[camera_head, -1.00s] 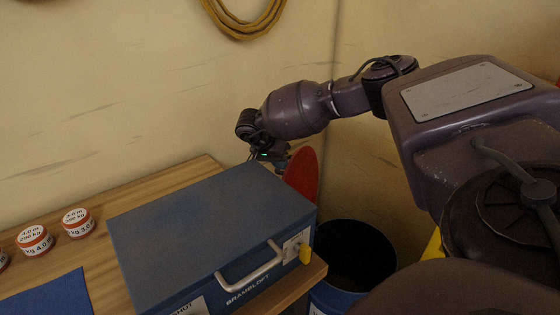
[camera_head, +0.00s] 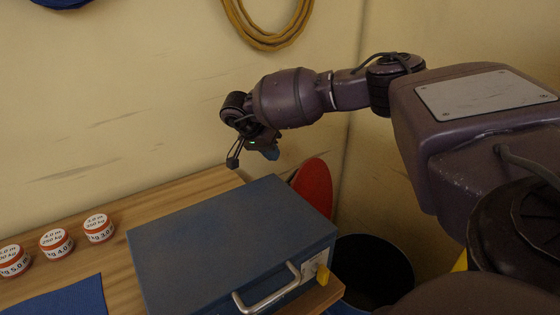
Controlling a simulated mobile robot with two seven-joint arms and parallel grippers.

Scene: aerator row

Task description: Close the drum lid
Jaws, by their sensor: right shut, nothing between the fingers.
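The drum (camera_head: 372,268) is a dark-walled round bin at the lower right, blue outside, with its top open. The red lid (camera_head: 316,187) stands upright at the drum's far side, partly hidden behind the blue case. My right gripper (camera_head: 268,154) hangs left of the lid, above the far edge of the case, apart from the lid. It is shut with nothing in it. My left gripper is not in view.
Several red-and-white weights (camera_head: 56,243) and a blue mat (camera_head: 60,300) lie left. A hose coil (camera_head: 268,38) hangs on the wall.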

